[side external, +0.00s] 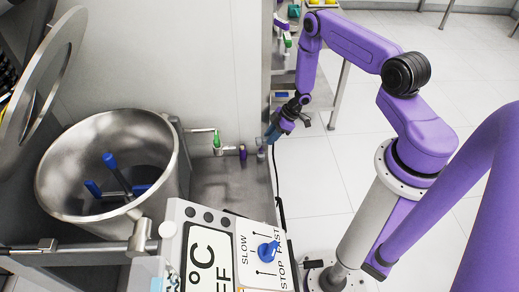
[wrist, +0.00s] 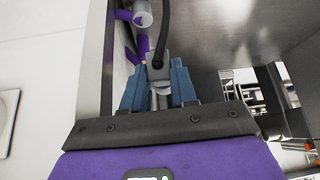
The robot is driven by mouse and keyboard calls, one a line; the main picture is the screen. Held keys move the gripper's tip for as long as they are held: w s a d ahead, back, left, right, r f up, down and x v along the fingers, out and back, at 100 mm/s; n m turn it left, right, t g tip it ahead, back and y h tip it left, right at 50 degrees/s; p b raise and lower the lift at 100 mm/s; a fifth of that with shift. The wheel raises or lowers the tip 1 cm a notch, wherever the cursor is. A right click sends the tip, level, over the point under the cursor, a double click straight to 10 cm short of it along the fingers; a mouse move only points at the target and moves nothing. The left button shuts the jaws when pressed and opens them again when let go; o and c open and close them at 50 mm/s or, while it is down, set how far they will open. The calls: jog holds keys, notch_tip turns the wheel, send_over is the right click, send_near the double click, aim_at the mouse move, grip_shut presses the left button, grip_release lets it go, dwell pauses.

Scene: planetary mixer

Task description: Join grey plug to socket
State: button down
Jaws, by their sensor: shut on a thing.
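The grey plug (wrist: 158,68) is between the blue fingers of my gripper (wrist: 158,88) in the wrist view, with a black cable leading up from it. In the side view my gripper (side external: 271,136) is small and at the right edge of the machine's side; the plug is too small to make out there. A light grey cylindrical fitting (wrist: 142,14), which may be the socket, stands apart above the plug in the wrist view. A small grey fitting (side external: 261,154) and a purple one (side external: 243,152) sit just left of my gripper in the side view.
A steel mixing bowl (side external: 105,175) with blue-tipped tools stands at left. A control panel (side external: 232,255) with a blue knob is in front. A green-handled tap (side external: 217,142) is left of the fittings. The black cable (side external: 278,190) hangs along the machine's edge. Pale floor lies at right.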

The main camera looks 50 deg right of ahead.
jog(key=s+d, duration=0.2)
jog(key=d, duration=0.9)
jog(key=w+d+r, duration=0.2)
jog(key=w+d, duration=0.1)
jog(key=d, duration=0.3)
jog(key=w+d+r+m, duration=0.1)
jog(key=w+d+r, duration=0.1)
jog(key=d, duration=0.4)
jog(key=shift+w+d+r+t, duration=0.15)
jog(key=shift+w+r+t, duration=0.15)
jog(key=shift+w, duration=0.15)
jog(key=shift+w+a, duration=1.75)
jog(key=shift+w+a, duration=0.95)
jog(key=shift+a, duration=0.05)
jog(key=c, duration=0.8)
grip_release()
jog(key=shift+d, duration=0.1)
